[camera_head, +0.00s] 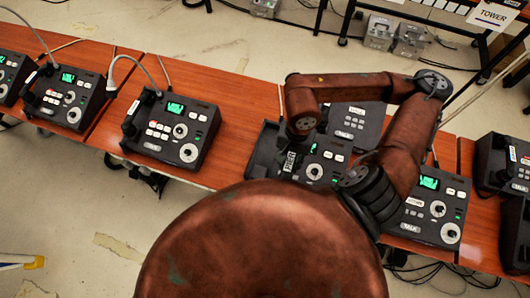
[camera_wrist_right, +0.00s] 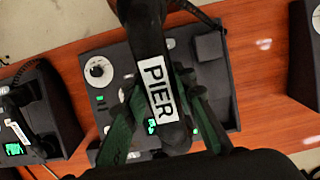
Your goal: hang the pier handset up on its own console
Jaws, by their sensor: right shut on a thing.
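The pier handset (camera_wrist_right: 148,35) is black with a white PIER label, and fills the middle of the right wrist view. In the head view the handset (camera_head: 290,161) shows only in part below my arm. My right gripper (camera_wrist_right: 161,88) has its green fingers on both sides of the handset, shut on it. In the head view the gripper is mostly hidden by my wrist. A dark console (camera_wrist_right: 110,58) lies below the held handset, its empty-looking cradle side (camera_wrist_right: 208,48) right of the handset. The head view shows the same console (camera_head: 334,152); its name label is not readable. My left gripper is not in view.
Other consoles stand close by on the wooden desk: one to the left (camera_head: 172,130), one to the right (camera_head: 436,209), and one behind (camera_head: 355,121). Bare desk (camera_head: 232,125) shows left of the console below my gripper. Cords run behind the consoles.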

